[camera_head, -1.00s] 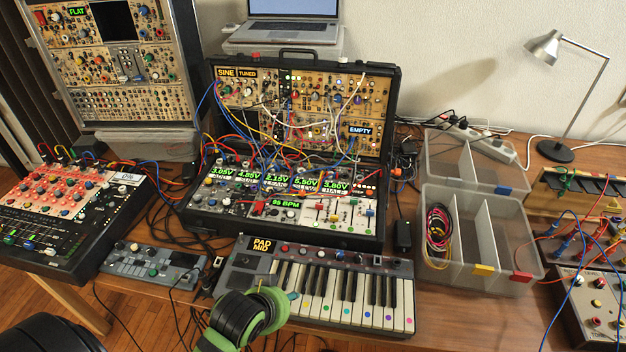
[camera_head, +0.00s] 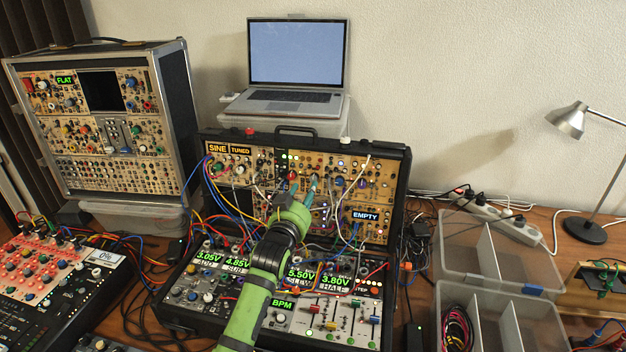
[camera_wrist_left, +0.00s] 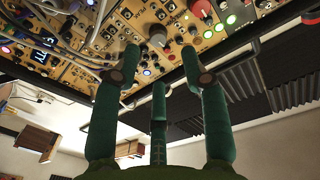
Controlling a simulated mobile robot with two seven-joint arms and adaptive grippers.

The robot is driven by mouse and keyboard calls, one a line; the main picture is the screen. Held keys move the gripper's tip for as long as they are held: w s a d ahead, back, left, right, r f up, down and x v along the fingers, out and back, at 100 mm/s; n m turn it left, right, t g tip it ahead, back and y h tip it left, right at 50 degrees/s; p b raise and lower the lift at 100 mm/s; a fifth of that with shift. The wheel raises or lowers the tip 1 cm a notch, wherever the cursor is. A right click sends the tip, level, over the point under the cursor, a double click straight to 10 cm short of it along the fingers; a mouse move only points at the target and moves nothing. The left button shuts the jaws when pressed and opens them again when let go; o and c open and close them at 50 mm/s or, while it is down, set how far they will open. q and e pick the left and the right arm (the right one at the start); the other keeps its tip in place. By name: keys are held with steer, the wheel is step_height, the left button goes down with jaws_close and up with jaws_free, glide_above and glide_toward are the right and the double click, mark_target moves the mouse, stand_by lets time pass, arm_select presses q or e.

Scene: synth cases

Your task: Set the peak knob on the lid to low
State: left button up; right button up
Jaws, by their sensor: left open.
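The open black case has an upright lid (camera_head: 404,165) filled with gold panels, small knobs and patch cables. My left gripper (camera_head: 302,180) reaches up to the middle of the lid, its teal fingers open and apart. In the left wrist view the open fingers (camera_wrist_left: 160,58) spread just short of the panel, with nothing between them. My right gripper is out of view.
Loose patch cables (camera_head: 233,193) hang across the lid's left half, near my arm. A laptop (camera_head: 297,55) stands behind the case. A tall synth cabinet (camera_head: 172,120) is at left, clear plastic boxes (camera_head: 462,232) and a lamp (camera_head: 567,120) at right.

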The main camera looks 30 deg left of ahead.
mark_target(313, 180)
arm_select(q)
steer(key=w, duration=0.3)
steer(key=shift+w+a+p, duration=0.3)
steer(key=shift+w+a, duration=0.05)
steer(key=shift+w+a+f, duration=0.1)
steer(key=shift+w+a, duration=0.1)
steer(key=shift+w, duration=0.85)
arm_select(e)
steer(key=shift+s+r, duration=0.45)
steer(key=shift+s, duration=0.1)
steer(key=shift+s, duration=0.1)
arm_select(q)
jaws_close()
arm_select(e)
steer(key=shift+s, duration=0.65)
